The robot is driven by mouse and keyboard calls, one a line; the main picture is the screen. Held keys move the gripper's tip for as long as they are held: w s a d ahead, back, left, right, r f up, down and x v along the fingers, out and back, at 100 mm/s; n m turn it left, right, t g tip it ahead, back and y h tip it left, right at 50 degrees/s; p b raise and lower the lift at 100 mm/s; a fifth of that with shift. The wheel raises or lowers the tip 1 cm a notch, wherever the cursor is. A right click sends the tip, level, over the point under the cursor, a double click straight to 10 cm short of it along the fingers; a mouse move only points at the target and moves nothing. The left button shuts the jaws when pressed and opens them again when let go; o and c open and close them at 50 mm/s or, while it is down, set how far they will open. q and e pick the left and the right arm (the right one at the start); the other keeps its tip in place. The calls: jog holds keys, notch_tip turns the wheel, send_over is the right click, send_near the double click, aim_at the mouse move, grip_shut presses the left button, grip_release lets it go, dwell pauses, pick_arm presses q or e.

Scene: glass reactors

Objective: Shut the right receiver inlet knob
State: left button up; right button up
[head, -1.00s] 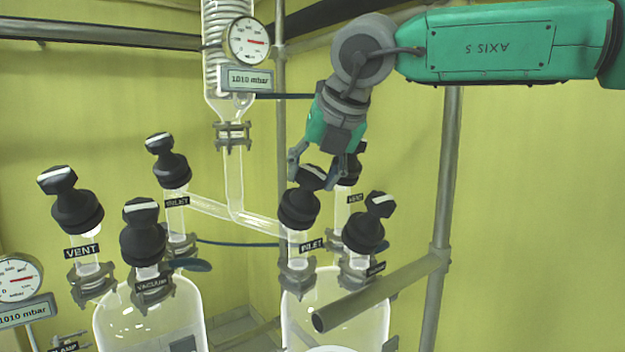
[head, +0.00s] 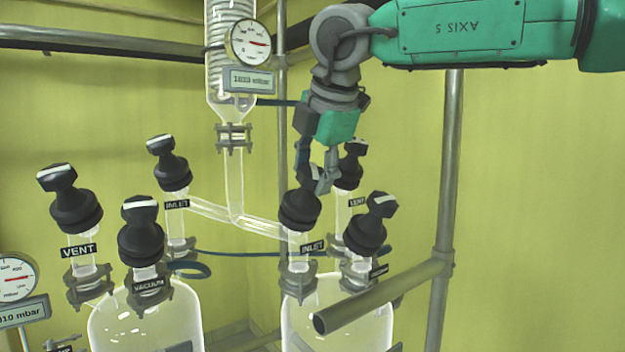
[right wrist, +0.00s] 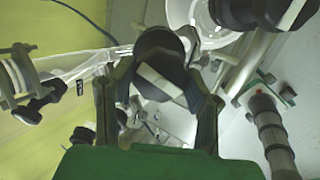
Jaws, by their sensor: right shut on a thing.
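The right receiver inlet knob (head: 299,209) is a black knob with a white stripe on its handle, above the right glass receiver (head: 330,318), over an INLET label (head: 312,247). My right gripper (head: 317,180) comes down on it from above and is shut on its handle. In the right wrist view the knob's handle (right wrist: 160,80) with its white stripe sits between the two fingers of my gripper (right wrist: 160,98). The fingers partly hide the handle in the head view. My left gripper is not in view.
Right of the inlet knob stand a vent knob (head: 350,165) and another black knob (head: 366,232), both close by. A grey pipe (head: 385,295) crosses before the right receiver. The left receiver (head: 145,325) carries similar knobs. A pressure gauge (head: 250,43) hangs behind.

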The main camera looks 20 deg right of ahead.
jog(key=m, duration=0.3)
jog(key=m+b, duration=0.1)
jog(key=m, duration=0.2)
jog(key=shift+w+r+g+b, duration=0.15)
jog(key=shift+r+g+b, duration=0.05)
jog(key=shift+g+b, duration=0.1)
jog(key=m+b, duration=0.1)
jog(key=m, duration=0.4)
jog(key=shift+m+g, duration=0.3)
jog(key=shift+m, duration=0.1)
jog(key=shift+r, duration=0.1)
jog(key=o, duration=1.1)
jog(key=shift+w, duration=0.1)
jog(key=shift+o, duration=0.2)
